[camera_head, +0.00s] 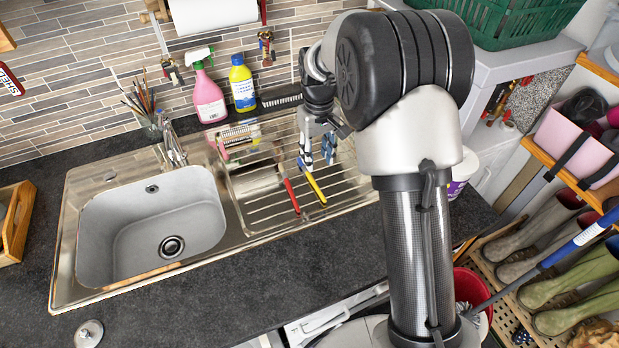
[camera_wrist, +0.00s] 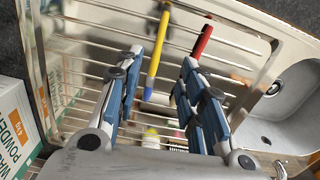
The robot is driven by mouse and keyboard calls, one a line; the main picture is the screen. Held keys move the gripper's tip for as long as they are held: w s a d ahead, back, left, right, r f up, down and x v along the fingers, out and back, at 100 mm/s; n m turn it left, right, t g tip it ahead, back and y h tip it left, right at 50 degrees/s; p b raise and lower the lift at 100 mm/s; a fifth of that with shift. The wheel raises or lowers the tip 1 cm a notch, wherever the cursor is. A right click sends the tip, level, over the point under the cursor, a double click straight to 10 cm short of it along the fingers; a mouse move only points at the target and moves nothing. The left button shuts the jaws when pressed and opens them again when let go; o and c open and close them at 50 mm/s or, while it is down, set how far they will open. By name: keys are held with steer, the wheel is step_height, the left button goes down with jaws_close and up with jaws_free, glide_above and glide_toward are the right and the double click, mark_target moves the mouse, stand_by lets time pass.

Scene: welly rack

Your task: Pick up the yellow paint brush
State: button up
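The yellow paint brush (camera_head: 315,187) lies on the ribbed metal drainboard (camera_head: 262,213), right of the sink bowl. Its yellow handle also shows in the wrist view (camera_wrist: 157,52). My gripper (camera_head: 317,160) is over the drainboard at the brush's far end. In the wrist view my gripper (camera_wrist: 162,58) is open, with the yellow handle in the gap between its two fingers. I cannot tell whether the fingers are level with the handle or above it. A red-handled brush (camera_head: 291,195) lies just left of it; it shows beside the right finger in the wrist view (camera_wrist: 202,41).
The sink bowl (camera_head: 150,225) is to the left. A pink spray bottle (camera_head: 208,98) and a yellow bottle (camera_head: 242,88) stand behind the drainboard. A jar of brushes (camera_head: 150,122) stands at the back left. A washing powder box (camera_wrist: 15,130) is close to my gripper's left. The front counter is mostly clear.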

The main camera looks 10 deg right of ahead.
mark_target(317, 186)
steer(key=f+b, duration=0.1)
steer(key=f, duration=0.5)
steer(key=f+b, duration=0.2)
steer(key=f, duration=0.4)
steer(key=shift+w+b, duration=0.2)
steer(key=shift+b, duration=0.1)
steer(key=shift+r, duration=0.15)
steer(key=shift+c, duration=0.3)
jaws_close()
